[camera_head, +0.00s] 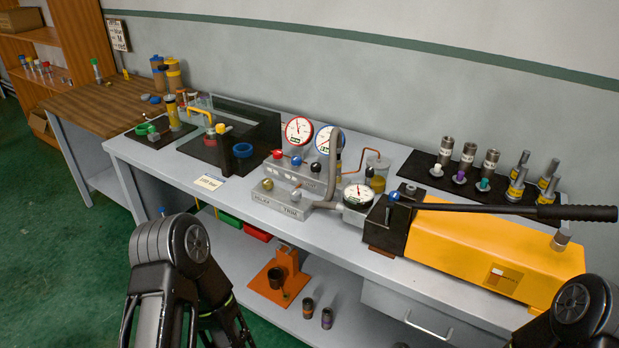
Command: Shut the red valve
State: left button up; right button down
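A small red knob (277,154) sits on the left of a grey gauge manifold (295,172) on the workbench. I cannot tell from this view whether the red knob at the left is turned open or shut. A red-rimmed gauge (299,130) and a blue-rimmed gauge (328,139) rise behind the row. My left arm shows at the lower left and my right arm at the lower right corner. The fingertips of both grippers are out of view.
A grey block (282,200) with a yellow knob stands in front of the manifold. A yellow pump (490,255) with a long black handle (577,212) fills the right. A black mat with metal cylinders (446,148) lies behind it. An orange vise (280,278) is on the lower shelf.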

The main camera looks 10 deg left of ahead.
aim_at(277, 153)
jog(key=j+z, duration=0.15)
jog(key=z, duration=0.4)
jog(key=j+z, duration=0.35)
jog(key=j, duration=0.7)
jog(key=j+z, duration=0.3)
jog(key=j, duration=0.7)
jog(key=k+j, duration=0.1)
jog(key=j, duration=0.6)
